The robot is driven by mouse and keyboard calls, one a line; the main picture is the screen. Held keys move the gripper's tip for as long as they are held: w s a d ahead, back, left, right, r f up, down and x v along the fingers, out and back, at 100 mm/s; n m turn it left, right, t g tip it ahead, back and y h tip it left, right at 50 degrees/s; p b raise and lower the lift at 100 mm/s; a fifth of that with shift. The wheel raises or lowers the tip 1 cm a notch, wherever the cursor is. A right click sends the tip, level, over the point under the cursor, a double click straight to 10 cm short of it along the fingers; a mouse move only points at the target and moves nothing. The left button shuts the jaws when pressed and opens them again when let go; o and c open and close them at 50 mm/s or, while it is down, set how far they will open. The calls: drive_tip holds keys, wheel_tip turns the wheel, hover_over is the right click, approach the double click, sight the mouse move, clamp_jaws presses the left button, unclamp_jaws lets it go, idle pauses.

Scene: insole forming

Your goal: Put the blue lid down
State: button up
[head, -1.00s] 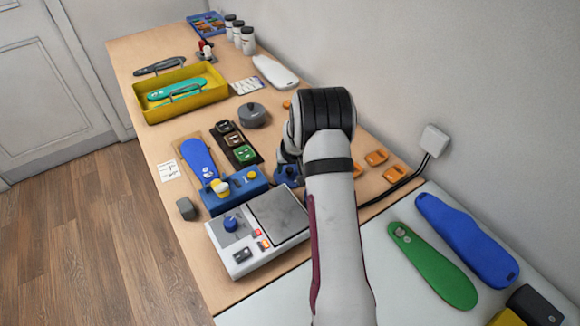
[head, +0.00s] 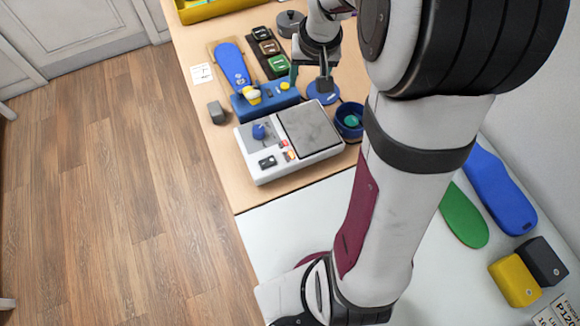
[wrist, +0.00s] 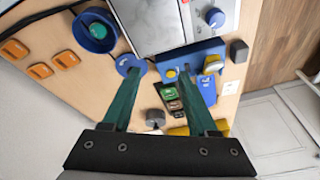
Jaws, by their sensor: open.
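The blue lid (head: 323,94), a round disc, appears to lie flat on the wooden table, right of the blue block with the yellow knob. In the wrist view the lid (wrist: 128,64) shows at the left fingertip, which overlaps its edge. My gripper (head: 309,84) has dark green fingers spread wide, and nothing is held between them. In the wrist view my gripper (wrist: 164,72) straddles the blue block's end, with the lid at one finger only. A blue round pot (head: 349,119) with a teal inside stands uncovered just beside the lid.
A grey-white machine with a dark plate (head: 311,130) stands in front of the lid. The blue block (head: 270,100) is close left, with a blue insole (head: 232,66) behind it. Orange pieces (wrist: 40,70) lie beyond the pot. A grey knobbed disc (head: 290,22) stands further back.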

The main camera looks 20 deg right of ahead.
drive_tip(key=s+a+r+g+y, duration=0.1)
drive_tip(key=s+a, duration=0.7)
drive_tip(key=s, duration=0.4)
drive_tip(key=s+a+r+g+y, duration=0.1)
drive_tip(key=s+a+r+g, duration=0.1)
drive_tip(key=s+a, duration=0.6)
drive_tip(key=s, duration=0.5)
drive_tip(key=shift+r+m, duration=0.2)
drive_tip(key=shift+m, duration=0.2)
